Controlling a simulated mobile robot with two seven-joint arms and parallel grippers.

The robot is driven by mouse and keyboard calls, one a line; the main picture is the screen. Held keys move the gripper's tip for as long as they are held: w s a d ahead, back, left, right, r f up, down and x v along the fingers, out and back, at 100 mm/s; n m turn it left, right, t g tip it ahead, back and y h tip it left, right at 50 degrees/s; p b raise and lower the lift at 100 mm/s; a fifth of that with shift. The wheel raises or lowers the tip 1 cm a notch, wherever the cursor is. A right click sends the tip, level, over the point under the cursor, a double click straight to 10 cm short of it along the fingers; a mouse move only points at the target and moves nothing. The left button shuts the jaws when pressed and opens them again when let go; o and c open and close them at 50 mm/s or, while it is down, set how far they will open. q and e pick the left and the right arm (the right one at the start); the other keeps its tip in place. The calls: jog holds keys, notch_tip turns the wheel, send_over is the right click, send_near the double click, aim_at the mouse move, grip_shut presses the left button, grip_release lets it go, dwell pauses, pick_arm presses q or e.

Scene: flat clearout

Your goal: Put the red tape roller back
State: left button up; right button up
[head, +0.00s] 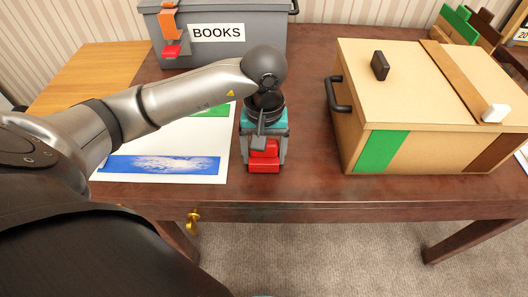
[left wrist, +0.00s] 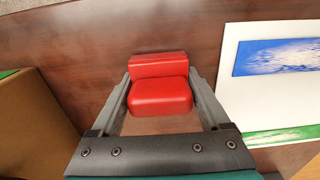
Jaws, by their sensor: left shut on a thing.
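The red tape roller (head: 264,166) is a small red block-like piece near the front edge of the brown table. My left gripper (head: 265,150) points down over it, with a finger on each side. In the left wrist view the roller (left wrist: 160,92) sits between the two grey fingers (left wrist: 160,106), which are shut on it. I cannot tell whether its underside touches the table. My right gripper is not in view.
A grey BOOKS box (head: 240,52) stands at the back, with an orange-and-red item (head: 168,22) at its front. A cardboard box (head: 400,90) with a black handle stands right. A poster (head: 105,170) lies left. Bare table (head: 310,150) shows between the gripper and cardboard box.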

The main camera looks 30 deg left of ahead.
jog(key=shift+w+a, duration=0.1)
pick_arm(q)
jog(key=shift+f, duration=0.1)
jog(key=o, duration=1.2)
jog(key=shift+c, duration=0.2)
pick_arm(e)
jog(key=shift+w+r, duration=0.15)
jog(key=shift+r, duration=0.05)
pick_arm(q)
notch_tip(320, 180, up, 12)
jog(key=p, duration=0.3)
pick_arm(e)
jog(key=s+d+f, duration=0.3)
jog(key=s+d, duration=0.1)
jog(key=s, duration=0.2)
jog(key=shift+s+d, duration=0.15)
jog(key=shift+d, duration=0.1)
